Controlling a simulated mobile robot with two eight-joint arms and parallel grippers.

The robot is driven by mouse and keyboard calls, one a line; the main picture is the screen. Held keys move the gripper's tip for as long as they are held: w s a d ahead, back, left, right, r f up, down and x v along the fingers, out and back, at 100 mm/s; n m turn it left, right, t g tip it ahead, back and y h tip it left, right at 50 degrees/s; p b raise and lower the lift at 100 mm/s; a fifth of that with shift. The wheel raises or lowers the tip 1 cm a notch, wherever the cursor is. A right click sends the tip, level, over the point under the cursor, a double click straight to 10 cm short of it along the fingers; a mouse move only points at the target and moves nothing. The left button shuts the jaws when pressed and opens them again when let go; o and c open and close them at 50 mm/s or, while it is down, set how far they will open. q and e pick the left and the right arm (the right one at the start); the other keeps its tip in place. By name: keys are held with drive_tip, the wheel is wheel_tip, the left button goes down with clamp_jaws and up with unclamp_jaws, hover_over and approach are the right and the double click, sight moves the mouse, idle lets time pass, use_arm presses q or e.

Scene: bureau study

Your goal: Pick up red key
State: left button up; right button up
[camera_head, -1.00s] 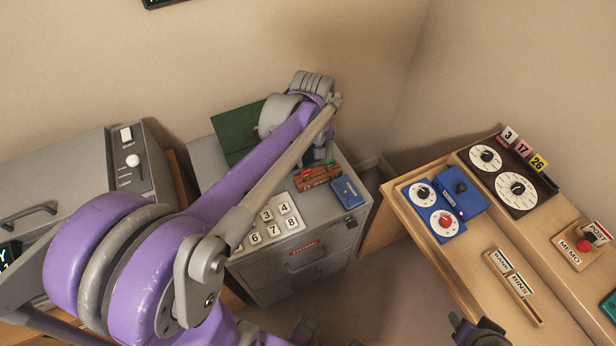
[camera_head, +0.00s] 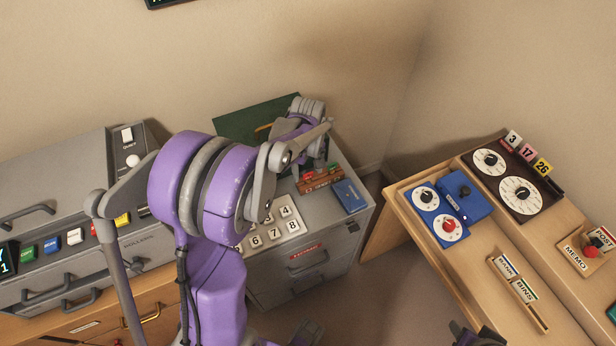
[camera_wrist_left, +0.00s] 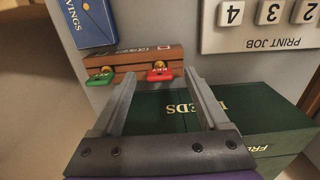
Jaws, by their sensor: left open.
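The red key (camera_wrist_left: 160,75) sits at the front of a brown wooden key rack (camera_wrist_left: 142,58), beside a brass knob. In the head view the red key (camera_head: 308,177) is small, just below my left gripper. A green key (camera_wrist_left: 99,79) sits on the same rack, to the left in the wrist view. My left gripper (camera_wrist_left: 160,80) is open and empty, its two fingers pointing at the rack. The red key shows between its fingertips; I cannot tell whether they touch it. In the head view the left gripper (camera_head: 318,166) is over the rack, its fingers partly hidden.
The rack stands on a grey cabinet (camera_head: 262,266) with a blue savings book (camera_head: 349,195), a green box (camera_head: 235,122) and a white numbered key panel (camera_head: 270,230). A wooden desk with dials (camera_head: 437,213) stands to the right, a grey console (camera_head: 60,180) to the left.

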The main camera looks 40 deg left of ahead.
use_arm(q)
drive_tip(key=shift+f, duration=0.75)
clamp_jaws()
drive_tip(key=shift+r, duration=0.1)
